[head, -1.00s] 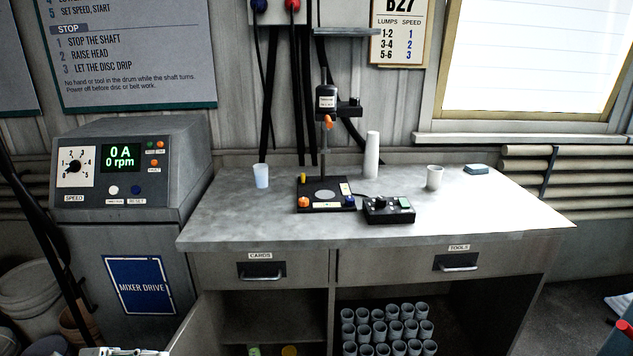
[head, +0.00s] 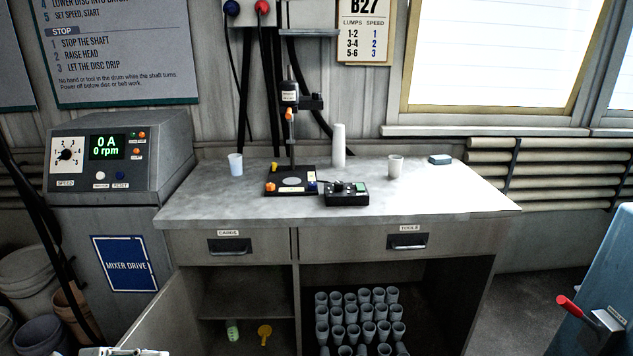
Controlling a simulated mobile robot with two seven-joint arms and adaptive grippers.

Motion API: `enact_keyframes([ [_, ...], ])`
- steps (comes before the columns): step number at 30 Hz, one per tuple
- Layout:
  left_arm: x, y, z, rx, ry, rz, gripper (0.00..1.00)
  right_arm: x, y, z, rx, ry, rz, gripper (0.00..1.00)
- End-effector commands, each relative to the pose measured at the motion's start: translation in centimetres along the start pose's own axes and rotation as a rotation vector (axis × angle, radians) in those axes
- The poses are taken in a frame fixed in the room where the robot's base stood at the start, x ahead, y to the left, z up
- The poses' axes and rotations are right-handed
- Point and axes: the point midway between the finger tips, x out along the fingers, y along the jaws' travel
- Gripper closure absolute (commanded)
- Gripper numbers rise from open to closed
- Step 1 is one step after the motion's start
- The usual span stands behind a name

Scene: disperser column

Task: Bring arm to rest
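A pale mechanical sliver, which looks like part of my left arm (head: 115,352), shows at the bottom left edge. Its fingers are cut off or hidden, so I cannot see whether anything is held. My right arm and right gripper are out of view. The small disperser stand (head: 290,186) is upright on the workbench (head: 210,208). The wired control box (head: 346,198) lies beside it.
A translucent cup (head: 236,164), a tall white cup stack (head: 339,146) and a pale mug (head: 395,166) stand on the bench. The mixer drive cabinet (head: 75,215) is left. Blue equipment with a red handle (head: 570,306) is right. An open door (head: 155,315) juts forward.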

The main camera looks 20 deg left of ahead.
Motion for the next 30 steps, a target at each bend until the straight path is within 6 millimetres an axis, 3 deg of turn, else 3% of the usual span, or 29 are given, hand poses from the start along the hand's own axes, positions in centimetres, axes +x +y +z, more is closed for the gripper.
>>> enact_keyframes([
  [1,0.0,0.0,0.0,0.000,0.000,0.000,0.75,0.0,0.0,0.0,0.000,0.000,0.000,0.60],
  [11,8.2,6.7,6.0,0.039,-0.128,-0.118,0.75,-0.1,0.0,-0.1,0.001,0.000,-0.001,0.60],
  [15,12.2,9.1,8.6,0.027,-0.234,-0.209,0.75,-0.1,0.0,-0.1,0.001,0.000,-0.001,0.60],
  [21,16.8,11.6,11.9,-0.047,-0.432,-0.360,0.75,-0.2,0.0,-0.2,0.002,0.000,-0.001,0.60],
  [30,19.3,15.3,15.0,-0.285,-0.771,-0.565,0.75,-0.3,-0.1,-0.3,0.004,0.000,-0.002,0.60],
])
